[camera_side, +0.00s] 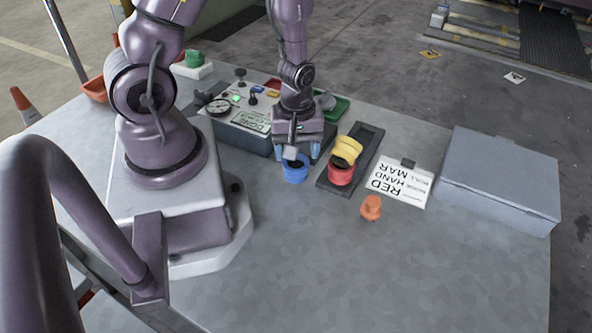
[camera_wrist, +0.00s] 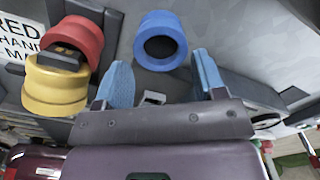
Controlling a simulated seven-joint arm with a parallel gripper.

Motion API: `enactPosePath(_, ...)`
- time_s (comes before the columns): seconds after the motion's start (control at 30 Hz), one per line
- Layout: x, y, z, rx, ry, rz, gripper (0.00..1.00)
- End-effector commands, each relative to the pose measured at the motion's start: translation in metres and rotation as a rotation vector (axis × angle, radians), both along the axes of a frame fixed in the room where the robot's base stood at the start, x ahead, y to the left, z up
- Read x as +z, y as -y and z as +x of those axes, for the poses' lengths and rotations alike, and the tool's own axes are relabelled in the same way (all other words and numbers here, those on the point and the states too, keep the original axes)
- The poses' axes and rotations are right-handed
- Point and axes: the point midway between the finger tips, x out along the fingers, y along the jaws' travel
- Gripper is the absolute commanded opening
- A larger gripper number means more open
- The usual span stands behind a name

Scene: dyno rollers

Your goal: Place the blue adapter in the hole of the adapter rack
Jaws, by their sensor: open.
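The blue adapter (camera_side: 295,171), a short hollow ring, stands on the table below my gripper (camera_side: 299,155) in the side view. In the wrist view the blue adapter (camera_wrist: 161,42) lies ahead of my gripper (camera_wrist: 163,75), beyond the two blue fingertips, with its dark opening showing. My gripper is open and empty, and the fingers do not hold the adapter. The dark adapter rack (camera_side: 367,143) lies to the right. A red adapter (camera_side: 341,174) and a yellow adapter (camera_side: 347,150) sit on it. I cannot make out an empty hole clearly.
A white card (camera_side: 399,184) with printed words lies right of the rack. An orange piece (camera_side: 371,207) stands in front of it. A grey box (camera_side: 500,180) fills the table's right side. A control panel (camera_side: 245,122) stands behind left. The front table is clear.

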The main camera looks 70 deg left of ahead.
Motion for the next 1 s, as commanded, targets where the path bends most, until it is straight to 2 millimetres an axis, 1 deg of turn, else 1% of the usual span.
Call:
enactPosePath(0.17,-0.013,0.002,-0.002,-0.002,-0.005,-0.002,0.64)
enactPosePath(0.3,-0.033,0.006,-0.004,-0.001,-0.007,-0.003,0.64)
enactPosePath(0.43,-0.046,0.005,-0.003,0.0,-0.003,-0.001,0.64)
enactPosePath(0.57,-0.053,0.005,-0.003,0.0,0.0,-0.001,0.64)
enactPosePath(0.77,-0.053,0.005,-0.002,-0.001,0.001,0.0,0.64)
enactPosePath(0.8,-0.053,0.005,-0.003,-0.001,0.001,0.0,0.61)
enactPosePath(0.87,-0.053,0.005,-0.003,-0.001,0.001,0.0,0.48)
enactPosePath(0.9,-0.053,0.005,-0.003,-0.001,0.0,0.0,0.38)
enactPosePath(0.93,-0.053,0.005,-0.003,-0.001,0.0,0.0,0.33)
enactPosePath(1.0,-0.053,0.005,-0.003,-0.001,0.0,0.0,0.33)
